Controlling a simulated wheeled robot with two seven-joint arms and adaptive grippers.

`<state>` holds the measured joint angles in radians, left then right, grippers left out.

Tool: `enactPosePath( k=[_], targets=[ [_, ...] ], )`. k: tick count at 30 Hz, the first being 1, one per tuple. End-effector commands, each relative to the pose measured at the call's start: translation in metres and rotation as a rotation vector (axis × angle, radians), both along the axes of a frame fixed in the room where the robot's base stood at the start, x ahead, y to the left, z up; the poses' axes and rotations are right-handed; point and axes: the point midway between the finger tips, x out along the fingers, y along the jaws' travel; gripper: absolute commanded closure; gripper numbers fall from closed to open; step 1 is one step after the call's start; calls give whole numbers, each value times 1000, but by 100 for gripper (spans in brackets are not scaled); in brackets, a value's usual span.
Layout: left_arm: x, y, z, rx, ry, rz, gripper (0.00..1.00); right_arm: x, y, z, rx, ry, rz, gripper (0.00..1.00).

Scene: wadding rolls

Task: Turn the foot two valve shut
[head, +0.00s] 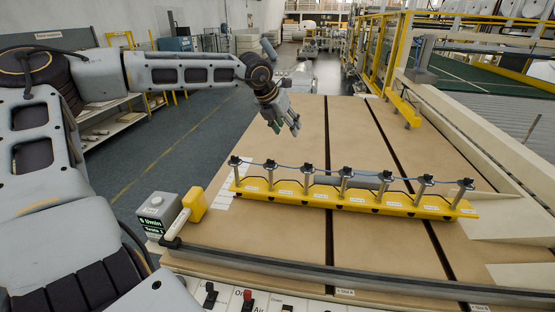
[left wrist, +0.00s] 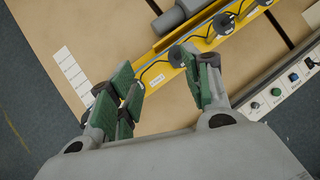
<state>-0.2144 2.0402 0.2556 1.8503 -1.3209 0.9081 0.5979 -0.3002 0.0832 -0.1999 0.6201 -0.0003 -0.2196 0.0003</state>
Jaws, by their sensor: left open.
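A yellow rail (head: 342,200) lies across the table with several grey posts, each topped by a black valve knob. The leftmost knob (head: 234,160) and the one beside it (head: 270,164) stand at the rail's left end. Labels on the rail are too small to read, so I cannot tell which is foot two. My left gripper (head: 286,126) is open and empty above and behind the rail's left part. In the left wrist view its green-padded fingers (left wrist: 160,65) are spread over the rail's end, with a black knob (left wrist: 177,56) near the right finger. My right gripper is out of view.
A grey cylinder (head: 350,182) lies behind the posts. A grey box with a green "5 l/min" display (head: 152,226) and a yellow block (head: 195,204) sit at the table's left front. A dark bar (head: 340,271) and a switch panel run along the front edge.

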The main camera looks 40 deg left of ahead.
Motion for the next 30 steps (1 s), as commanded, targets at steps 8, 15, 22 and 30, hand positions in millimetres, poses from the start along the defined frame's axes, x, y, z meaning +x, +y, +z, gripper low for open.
enactPosePath(
  k=[8, 15, 22, 30],
  targets=[
    [-30, 34, -17, 104, 139, 178, 51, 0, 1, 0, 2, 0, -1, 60],
    [-50, 47, -22, 89, 213, 346, 51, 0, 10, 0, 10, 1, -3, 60],
    [-49, 47, -22, 71, 209, 377, 51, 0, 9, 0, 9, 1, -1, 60],
    [-49, 47, -22, 71, 209, 375, 51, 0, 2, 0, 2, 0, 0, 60]
  ],
)
